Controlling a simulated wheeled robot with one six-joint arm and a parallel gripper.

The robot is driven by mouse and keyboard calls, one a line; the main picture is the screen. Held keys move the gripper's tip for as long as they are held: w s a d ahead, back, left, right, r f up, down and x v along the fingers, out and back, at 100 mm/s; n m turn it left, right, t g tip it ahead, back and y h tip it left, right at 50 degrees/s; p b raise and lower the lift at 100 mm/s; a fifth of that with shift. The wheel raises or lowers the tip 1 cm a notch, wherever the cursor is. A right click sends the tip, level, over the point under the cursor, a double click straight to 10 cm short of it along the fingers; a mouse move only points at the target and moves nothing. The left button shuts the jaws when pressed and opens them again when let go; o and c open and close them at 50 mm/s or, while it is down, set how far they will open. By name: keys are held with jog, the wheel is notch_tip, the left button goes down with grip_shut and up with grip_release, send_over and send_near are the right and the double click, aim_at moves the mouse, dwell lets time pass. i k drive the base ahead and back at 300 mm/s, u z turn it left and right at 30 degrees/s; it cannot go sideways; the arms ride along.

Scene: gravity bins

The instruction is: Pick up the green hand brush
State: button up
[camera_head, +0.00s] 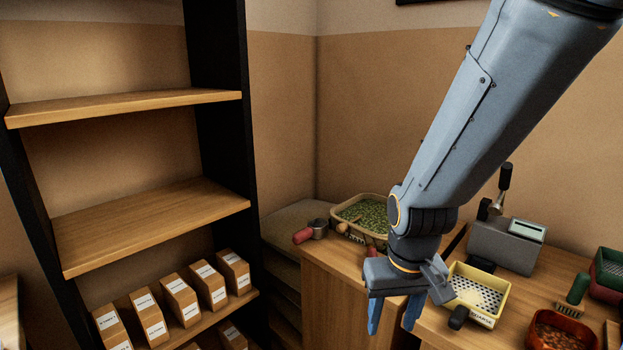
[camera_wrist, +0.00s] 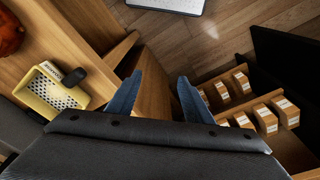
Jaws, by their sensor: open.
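The green hand brush (camera_head: 578,290) is on the wooden counter at the right in the head view. Its green handle points up and its pale bristles are low, at the back edge of a red tray. I cannot tell whether it touches the tray. My gripper (camera_head: 393,322) is well to the left of the brush, by the counter's front edge, pointing down. Its blue fingers are apart with nothing between them, as the wrist view (camera_wrist: 159,80) also shows. I cannot make out the brush in the wrist view.
A yellow perforated tray (camera_head: 478,296) with a dark-handled item at its front stands between gripper and brush. The red tray (camera_head: 556,335) holds orange bits. Behind are a grey box (camera_head: 500,246) and a tray of green pieces (camera_head: 365,213). A shelf (camera_head: 150,222) with cartons stands left.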

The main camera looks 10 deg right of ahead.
aim_at(571, 302)
jog(key=z, duration=1.7)
